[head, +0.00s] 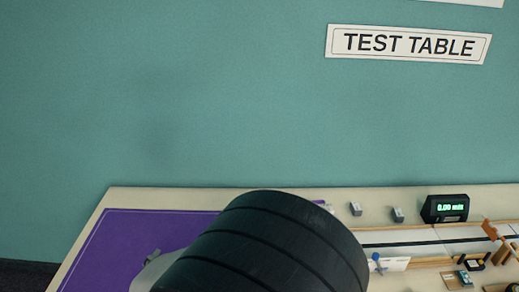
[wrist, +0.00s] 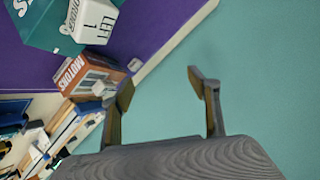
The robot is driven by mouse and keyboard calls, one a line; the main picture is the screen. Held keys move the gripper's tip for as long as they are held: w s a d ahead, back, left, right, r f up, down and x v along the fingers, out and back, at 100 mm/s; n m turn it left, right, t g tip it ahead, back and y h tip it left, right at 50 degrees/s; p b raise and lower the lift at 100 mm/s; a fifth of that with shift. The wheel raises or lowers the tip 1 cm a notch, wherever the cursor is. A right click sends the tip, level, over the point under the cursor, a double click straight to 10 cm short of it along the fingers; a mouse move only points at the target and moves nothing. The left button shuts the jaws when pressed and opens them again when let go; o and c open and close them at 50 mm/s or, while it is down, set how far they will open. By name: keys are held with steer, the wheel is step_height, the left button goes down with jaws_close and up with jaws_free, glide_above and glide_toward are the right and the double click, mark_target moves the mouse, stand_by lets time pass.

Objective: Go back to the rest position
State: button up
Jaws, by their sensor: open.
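In the wrist view my gripper (wrist: 160,80) is open, its two dark fingers spread apart. Nothing shows between the fingers except the teal wall and the table's pale edge behind them. In the head view a dark ribbed part of my own arm fills the bottom middle, and I cannot make out the gripper there.
The head view shows a purple mat (head: 125,240), a black display (head: 445,208) and a TEST TABLE sign (head: 408,44).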

steer(key=d+r+n+g+y, duration=0.3)
steer(key=d+r+n, duration=0.1)
steer(key=d+r, duration=1)
steer(key=s+d+g+h, duration=0.1)
steer(key=s+d+h, duration=0.1)
steer(key=s+d, duration=0.7)
steer(key=s+d+n+g+h, duration=0.1)
steer(key=s+d+h, duration=0.2)
steer(key=s+d, duration=0.6)
steer(key=d, duration=0.5)
steer(key=shift+g, duration=0.4)
